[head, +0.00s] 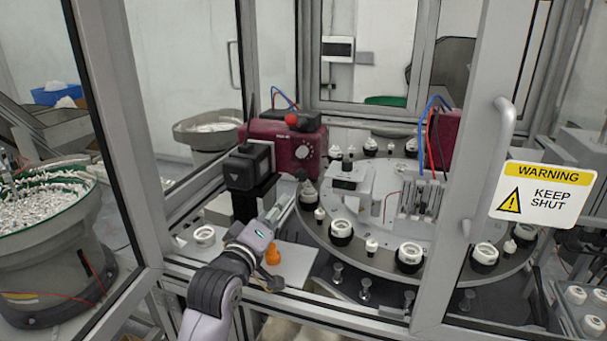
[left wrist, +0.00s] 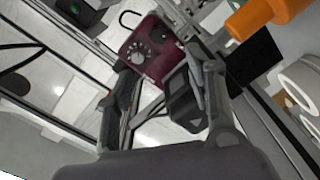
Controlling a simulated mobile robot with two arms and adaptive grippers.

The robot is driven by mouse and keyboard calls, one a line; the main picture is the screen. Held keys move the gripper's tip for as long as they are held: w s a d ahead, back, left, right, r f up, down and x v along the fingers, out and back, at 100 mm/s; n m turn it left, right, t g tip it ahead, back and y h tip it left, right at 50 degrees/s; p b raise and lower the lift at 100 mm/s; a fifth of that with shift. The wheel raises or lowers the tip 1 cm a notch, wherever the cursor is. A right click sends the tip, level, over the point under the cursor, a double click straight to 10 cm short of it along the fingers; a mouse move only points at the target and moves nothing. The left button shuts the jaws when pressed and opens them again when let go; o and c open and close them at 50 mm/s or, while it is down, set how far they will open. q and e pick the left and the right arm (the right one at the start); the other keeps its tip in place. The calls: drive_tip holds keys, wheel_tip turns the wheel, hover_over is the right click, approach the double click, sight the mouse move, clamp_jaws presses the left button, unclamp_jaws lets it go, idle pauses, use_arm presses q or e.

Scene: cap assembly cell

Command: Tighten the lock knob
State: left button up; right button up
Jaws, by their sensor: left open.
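My left gripper (head: 280,207) reaches through the open cell front, close to the black box-shaped unit (head: 248,168) and the maroon unit (head: 283,143). In the left wrist view my left gripper (left wrist: 162,78) is open. The maroon unit (left wrist: 150,50), with a pale round dial (left wrist: 137,53) on its face, shows beyond its fingers. An orange part (head: 272,255) sits on the light plate beside my wrist. An orange part also shows in the left wrist view (left wrist: 270,16), outside the fingers. I cannot tell which part is the lock knob. My right gripper is not in view.
A rotary table (head: 385,262) carries several black-and-white caps. A white ring part (head: 204,236) lies on the plate. Frame posts and a door handle (head: 492,150) border the opening; a warning sign (head: 543,193) is at right. A bowl feeder (head: 50,250) stands at left.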

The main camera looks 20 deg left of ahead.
use_arm(q)
drive_tip(key=p, duration=0.2)
approach(300, 177)
drive_tip(key=w+p, duration=0.3)
drive_tip(key=w, duration=0.4)
drive_tip(key=shift+d+r, duration=0.1)
drive_tip(key=shift+r, duration=0.05)
drive_tip(key=shift+w, duration=0.95)
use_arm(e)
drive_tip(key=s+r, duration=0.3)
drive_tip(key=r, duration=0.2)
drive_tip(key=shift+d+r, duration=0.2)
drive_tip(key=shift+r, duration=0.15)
use_arm(q)
drive_tip(key=shift+d, duration=0.1)
drive_tip(key=c, duration=1.2)
drive_tip(key=shift+o, duration=0.2)
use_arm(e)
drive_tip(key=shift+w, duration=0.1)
